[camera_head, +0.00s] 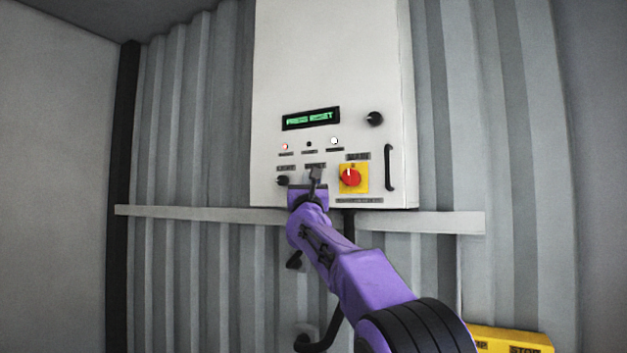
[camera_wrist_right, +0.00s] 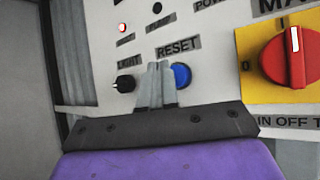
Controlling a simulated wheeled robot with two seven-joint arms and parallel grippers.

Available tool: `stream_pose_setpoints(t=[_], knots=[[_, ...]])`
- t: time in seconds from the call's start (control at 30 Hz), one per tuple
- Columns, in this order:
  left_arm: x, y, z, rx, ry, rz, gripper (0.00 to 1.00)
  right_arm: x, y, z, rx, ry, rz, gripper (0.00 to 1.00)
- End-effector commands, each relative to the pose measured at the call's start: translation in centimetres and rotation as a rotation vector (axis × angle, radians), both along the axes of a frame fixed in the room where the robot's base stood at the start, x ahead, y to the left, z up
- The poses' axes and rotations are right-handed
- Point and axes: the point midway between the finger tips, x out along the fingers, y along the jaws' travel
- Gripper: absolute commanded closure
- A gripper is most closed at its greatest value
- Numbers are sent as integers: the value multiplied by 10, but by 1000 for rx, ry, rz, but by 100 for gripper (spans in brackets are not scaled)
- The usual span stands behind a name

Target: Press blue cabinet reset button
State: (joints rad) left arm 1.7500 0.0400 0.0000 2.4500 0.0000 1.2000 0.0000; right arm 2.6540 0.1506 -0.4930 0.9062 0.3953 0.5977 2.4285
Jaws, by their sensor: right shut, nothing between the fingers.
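The white cabinet (camera_head: 275,75) hangs on the corrugated wall, and its display (camera_head: 311,119) shows green text that looks like "PRESS RESET". The blue reset button (camera_wrist_right: 181,75) sits under the "RESET" label in the right wrist view; its left part is covered by my fingers. My right gripper (camera_head: 315,174) is shut and empty in front of the panel. Its fingertips (camera_wrist_right: 158,66) show just left of the button's middle in the right wrist view. I cannot tell whether they touch the panel. In the head view the button is hidden behind the gripper. My left gripper is not in view.
A red rotary switch on a yellow plate (camera_head: 361,187) is close right of the gripper. A black "LIGHT" knob (camera_wrist_right: 124,83) is close left. A red lamp (camera_head: 285,147) is lit. A black handle (camera_head: 389,168) is at the cabinet's right edge. A rail (camera_head: 190,212) runs below.

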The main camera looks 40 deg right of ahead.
Motion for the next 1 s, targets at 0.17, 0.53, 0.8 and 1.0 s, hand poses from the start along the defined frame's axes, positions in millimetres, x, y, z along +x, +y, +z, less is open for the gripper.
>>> stream_pose_setpoints(t=[0.17,0.53,0.8,1.0], knots=[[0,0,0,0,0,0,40,0,-1,0,1,0,1,100],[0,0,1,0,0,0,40,2,-8,-1,1,-1,1,100],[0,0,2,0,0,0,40,2,-9,-1,0,0,0,100],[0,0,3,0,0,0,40,3,-11,-1,0,0,0,100]])
